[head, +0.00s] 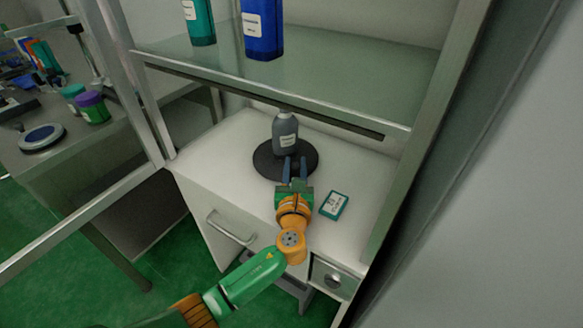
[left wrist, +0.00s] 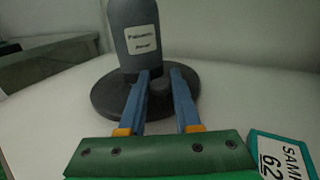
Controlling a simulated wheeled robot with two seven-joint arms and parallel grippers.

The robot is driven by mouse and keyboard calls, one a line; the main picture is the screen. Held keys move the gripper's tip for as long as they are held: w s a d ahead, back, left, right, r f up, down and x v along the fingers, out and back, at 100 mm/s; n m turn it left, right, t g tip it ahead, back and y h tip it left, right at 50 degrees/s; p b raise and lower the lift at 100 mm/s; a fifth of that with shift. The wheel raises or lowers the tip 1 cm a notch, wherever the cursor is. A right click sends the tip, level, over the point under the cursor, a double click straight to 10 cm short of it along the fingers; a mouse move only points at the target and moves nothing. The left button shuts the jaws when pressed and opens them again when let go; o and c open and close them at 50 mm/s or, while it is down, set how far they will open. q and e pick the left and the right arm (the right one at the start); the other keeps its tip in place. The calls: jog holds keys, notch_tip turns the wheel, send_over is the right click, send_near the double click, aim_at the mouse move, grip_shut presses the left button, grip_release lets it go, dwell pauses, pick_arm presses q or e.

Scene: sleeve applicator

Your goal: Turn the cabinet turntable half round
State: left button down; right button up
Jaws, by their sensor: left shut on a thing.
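The turntable (head: 265,163) is a dark round disc on the white cabinet top. It also shows in the left wrist view (left wrist: 106,96). A grey bottle (head: 285,134) with a white label stands upright on it, toward the back, its label facing my gripper. My left gripper (head: 294,163) reaches over the disc's near edge. In the left wrist view its blue fingers stand either side of a short dark peg (left wrist: 160,88) on the disc, and it is shut on that peg. The finger contact is partly hidden. My right gripper is not in view.
A green-edged sample box (head: 334,205) lies on the cabinet top right of my gripper. A glass shelf (head: 330,75) with a teal bottle (head: 199,22) and a blue bottle (head: 262,28) hangs above. Metal frame posts (head: 135,90) stand at the left. The cabinet top left of the turntable is clear.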

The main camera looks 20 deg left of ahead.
pick_arm(q)
jog(key=shift+w+d+n+g+y+b, duration=0.15)
jog(key=shift+d+n+g+y+b, duration=0.1)
jog(key=shift+n+y, duration=0.25)
jog(key=shift+w+d+n+g+y+b, duration=0.15)
jog(key=shift+n+g+y+b, duration=0.15)
jog(key=shift+y, duration=0.4)
jog(key=shift+w, duration=0.1)
jog(key=c, duration=0.7)
grip_release()
jog(key=shift+o, duration=0.2)
jog(key=p+v, duration=0.1)
jog(key=v, duration=0.6)
jog(key=shift+d, duration=0.1)
